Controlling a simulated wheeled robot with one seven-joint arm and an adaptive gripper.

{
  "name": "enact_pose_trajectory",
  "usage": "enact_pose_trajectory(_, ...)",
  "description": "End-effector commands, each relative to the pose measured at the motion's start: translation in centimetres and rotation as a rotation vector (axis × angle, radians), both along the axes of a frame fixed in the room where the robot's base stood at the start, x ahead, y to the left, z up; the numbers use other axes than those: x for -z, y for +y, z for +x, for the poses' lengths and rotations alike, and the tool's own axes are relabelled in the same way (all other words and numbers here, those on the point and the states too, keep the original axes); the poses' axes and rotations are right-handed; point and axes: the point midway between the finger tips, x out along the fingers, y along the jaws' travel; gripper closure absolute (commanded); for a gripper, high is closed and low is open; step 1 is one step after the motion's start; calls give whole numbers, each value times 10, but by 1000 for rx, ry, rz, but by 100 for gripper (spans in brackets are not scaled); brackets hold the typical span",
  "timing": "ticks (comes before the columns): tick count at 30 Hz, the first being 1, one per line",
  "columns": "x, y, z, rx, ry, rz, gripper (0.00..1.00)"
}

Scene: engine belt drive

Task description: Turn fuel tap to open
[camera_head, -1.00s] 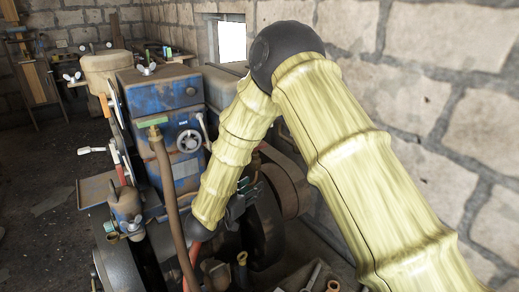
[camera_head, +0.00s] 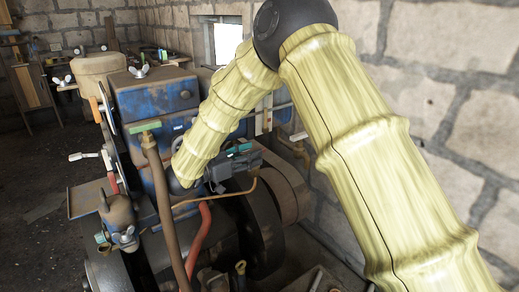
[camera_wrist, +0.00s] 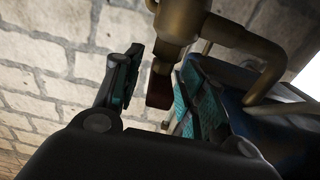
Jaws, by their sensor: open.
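In the wrist view a brass tap body (camera_wrist: 180,22) with a dark red-brown lever (camera_wrist: 160,88) hangs down between my fingers. I take this for the fuel tap. My gripper (camera_wrist: 160,90) is open, with one teal-padded finger on each side of the lever. The right finger is close to the lever; I cannot tell whether it touches. A wider gap shows on the left. In the head view my gripper (camera_head: 254,158) points right, beside the engine. A brass pipe with a fitting (camera_head: 299,140) shows just right of it; I cannot tell there whether this is the tap.
The blue engine housing (camera_head: 150,95) stands left of my arm. A red hose (camera_head: 199,238) and dark wheels lie below my gripper. The stone wall (camera_head: 440,100) is close on the right.

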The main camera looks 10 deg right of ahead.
Motion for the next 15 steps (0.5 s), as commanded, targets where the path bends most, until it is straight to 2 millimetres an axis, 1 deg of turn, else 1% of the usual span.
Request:
enact_pose_trajectory(1,-1,-8,3,2,0,1,59)
enact_pose_trajectory(7,-1,-29,12,-1,-1,1,59)
enact_pose_trajectory(15,0,-37,16,-4,-1,0,59)
